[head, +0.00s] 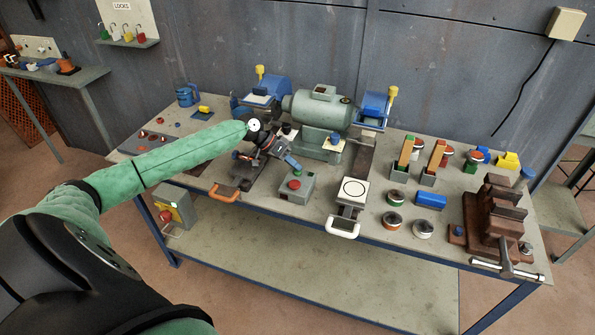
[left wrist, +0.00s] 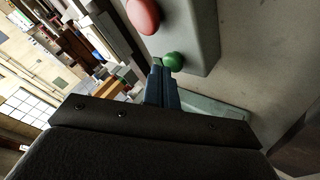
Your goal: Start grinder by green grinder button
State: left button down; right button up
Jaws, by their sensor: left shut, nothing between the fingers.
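The bench grinder (head: 318,112) stands at the back of the workbench, with a grey-green motor body and blue guards at both ends. A grey switch box (head: 297,193) sits in front of it, with a red button (head: 294,184) on top. In the left wrist view the box (left wrist: 203,32) shows its red button (left wrist: 143,15) and its round green button (left wrist: 174,61). My left gripper (head: 295,168) is shut and empty at the box. Its fingertips (left wrist: 159,67) are right beside the green button in the left wrist view; I cannot tell whether they touch it. My right gripper is out of view.
A black-and-white plate with a white handle (head: 343,229) and an orange handle (head: 224,193) lie along the front edge. Rubber-ringed discs, a blue block (head: 430,200) and a rusty vise (head: 494,219) fill the right side. A yellow-fronted box (head: 174,210) hangs below the left edge.

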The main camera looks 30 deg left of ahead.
aim_at(294, 170)
pick_arm(q)
jog(key=shift+f, duration=0.3)
dwell(0.4)
jog(key=shift+r, duration=0.1)
jog(key=shift+r+p, duration=0.5)
jog(key=shift+r, duration=0.35)
jog(key=shift+r+p, duration=1.55)
jog(key=shift+r, duration=1)
